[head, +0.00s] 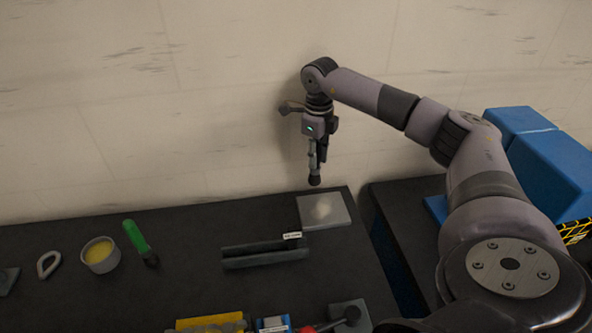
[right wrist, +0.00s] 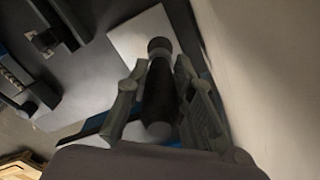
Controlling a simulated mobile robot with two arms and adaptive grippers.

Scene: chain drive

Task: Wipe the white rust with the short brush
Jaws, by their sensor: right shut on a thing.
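My right gripper (head: 315,158) is shut on a short dark brush (head: 315,180), a stubby tool with a round end pointing down. In the right wrist view the brush (right wrist: 160,90) sits between the two fingers. The brush hangs above the far edge of the table, behind a grey metal plate (head: 335,215). A pale whitish patch, the white rust (head: 322,208), shows on the plate. The plate also shows in the right wrist view (right wrist: 135,42), partly hidden by the brush. The brush appears apart from the plate. My left gripper is not in view.
The black table (head: 190,285) holds two dark bars (head: 265,253) with a white label, a green-handled tool (head: 137,238), a tin of yellow stuff (head: 99,254) and a metal link (head: 48,264). Yellow, blue and red items lie at the front. A wall stands close behind; blue boxes (head: 550,160) stand right.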

